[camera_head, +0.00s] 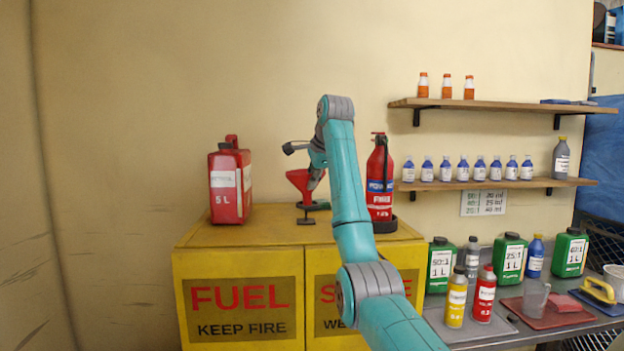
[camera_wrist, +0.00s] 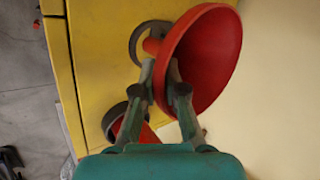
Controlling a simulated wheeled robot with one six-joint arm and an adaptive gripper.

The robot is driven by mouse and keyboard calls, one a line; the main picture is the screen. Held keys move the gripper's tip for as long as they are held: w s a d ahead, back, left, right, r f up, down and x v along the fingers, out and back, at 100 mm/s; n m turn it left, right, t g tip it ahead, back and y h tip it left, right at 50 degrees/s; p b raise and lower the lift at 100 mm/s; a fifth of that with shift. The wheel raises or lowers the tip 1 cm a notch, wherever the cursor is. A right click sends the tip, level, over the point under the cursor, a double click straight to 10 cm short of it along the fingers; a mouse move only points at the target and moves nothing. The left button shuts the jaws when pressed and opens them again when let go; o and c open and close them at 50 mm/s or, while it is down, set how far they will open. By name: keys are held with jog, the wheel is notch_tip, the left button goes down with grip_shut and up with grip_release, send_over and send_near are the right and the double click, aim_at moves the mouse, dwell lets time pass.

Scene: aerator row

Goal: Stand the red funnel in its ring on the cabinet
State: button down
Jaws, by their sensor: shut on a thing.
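The red funnel (camera_head: 302,181) is upright above the yellow cabinet (camera_head: 238,246), with its wide mouth up. It also shows large in the wrist view (camera_wrist: 207,62). The spout overlaps the ring in both views. I cannot tell how deep it sits.
A red fuel can (camera_head: 228,184) stands left on the cabinet. A fire extinguisher (camera_head: 380,180) stands close right of the funnel, in a dark round holder (camera_head: 385,225). Shelves with bottles (camera_head: 495,182) and a crowded bench (camera_head: 483,335) are further right.

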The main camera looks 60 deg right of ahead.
jog(key=shift+f, duration=1.55)
jog(key=shift+f, duration=0.35)
jog(key=shift+f, duration=0.25)
jog(key=c, duration=1.2)
grip_release()
jog(key=shift+r, duration=4.45)
